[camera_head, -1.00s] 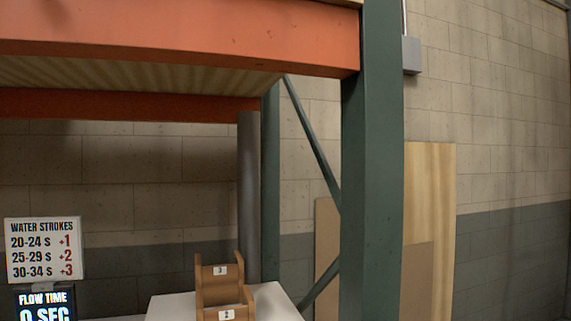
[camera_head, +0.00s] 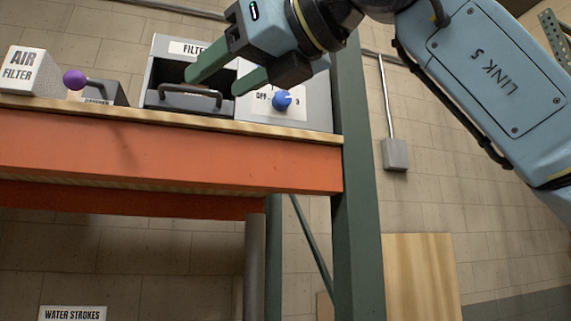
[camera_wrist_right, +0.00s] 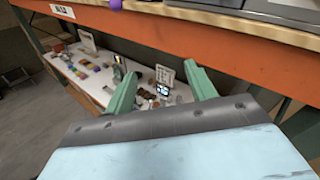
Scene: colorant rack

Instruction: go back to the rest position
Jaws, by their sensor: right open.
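My right gripper (camera_head: 212,84) comes in from the upper right in the head view, its green fingers spread apart with nothing between them. The fingers overlap the front of the filter box (camera_head: 158,68) and the grey dial box (camera_head: 315,110) in the picture. How far they stand from these boxes is hard to tell. In the right wrist view the two green fingers (camera_wrist_right: 160,95) are apart and empty, in front of the orange beam. My left gripper is not in view.
An orange-edged upper shelf (camera_head: 150,158) holds an air filter box (camera_head: 25,70), a purple knob (camera_head: 75,79) and a blue dial (camera_head: 282,100). A green post (camera_head: 355,240) stands at right. The wrist view shows a lower white shelf (camera_wrist_right: 100,93) with many small items.

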